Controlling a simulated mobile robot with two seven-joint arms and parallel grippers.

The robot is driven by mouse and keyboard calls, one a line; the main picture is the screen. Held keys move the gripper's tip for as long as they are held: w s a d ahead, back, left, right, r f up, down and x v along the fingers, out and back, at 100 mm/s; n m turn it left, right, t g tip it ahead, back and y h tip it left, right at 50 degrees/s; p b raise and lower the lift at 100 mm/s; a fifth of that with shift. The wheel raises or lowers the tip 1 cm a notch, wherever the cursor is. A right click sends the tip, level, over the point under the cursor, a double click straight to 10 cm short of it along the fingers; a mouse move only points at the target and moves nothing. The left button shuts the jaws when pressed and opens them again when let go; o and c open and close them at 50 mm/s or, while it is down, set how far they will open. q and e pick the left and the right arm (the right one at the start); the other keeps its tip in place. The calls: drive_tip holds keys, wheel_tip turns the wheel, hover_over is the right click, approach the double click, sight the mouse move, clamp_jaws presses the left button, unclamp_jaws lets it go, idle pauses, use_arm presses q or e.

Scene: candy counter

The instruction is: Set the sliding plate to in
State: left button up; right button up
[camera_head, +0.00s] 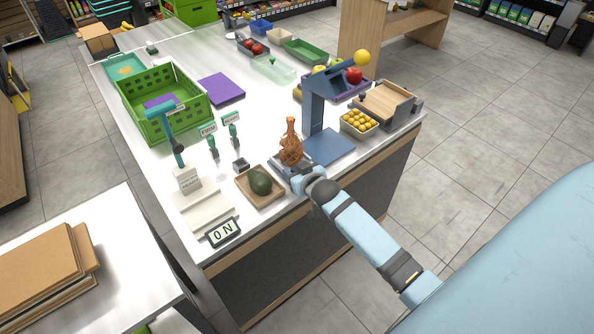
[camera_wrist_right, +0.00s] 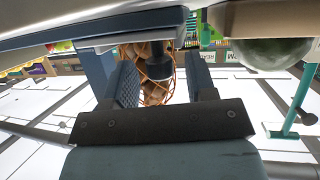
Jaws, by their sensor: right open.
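My right gripper (camera_head: 297,176) is at the front edge of the counter, just in front of an orange-brown net bag (camera_head: 291,145). In the right wrist view its two fingers (camera_wrist_right: 163,85) are apart, with a dark knob (camera_wrist_right: 160,62) showing between them and the net bag (camera_wrist_right: 152,88) behind. I cannot tell whether the fingers touch the knob. A blue stand (camera_head: 313,112) with a flat blue plate (camera_head: 333,148) is beside the net bag. A wooden board in a grey frame (camera_head: 384,103) lies farther right. Which one is the sliding plate is unclear. My left gripper is out of view.
A dark green avocado (camera_head: 261,181) on a wooden tray (camera_head: 247,192) is left of the gripper. A box of yellow balls (camera_head: 359,123) is on the right. White counter surface shows between.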

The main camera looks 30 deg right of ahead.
clamp_jaws()
drive_tip(key=shift+d, duration=0.15)
drive_tip(key=shift+d+r, duration=0.1)
drive_tip(key=shift+d, duration=0.55)
drive_tip(key=d, duration=0.4)
drive_tip(key=d+p, duration=0.1)
drive_tip(key=d, duration=0.3)
drive_tip(key=w+d+p, duration=0.1)
drive_tip(key=d, duration=0.4)
drive_tip(key=shift+w+d, duration=0.15)
drive_tip(key=shift+d, duration=0.8)
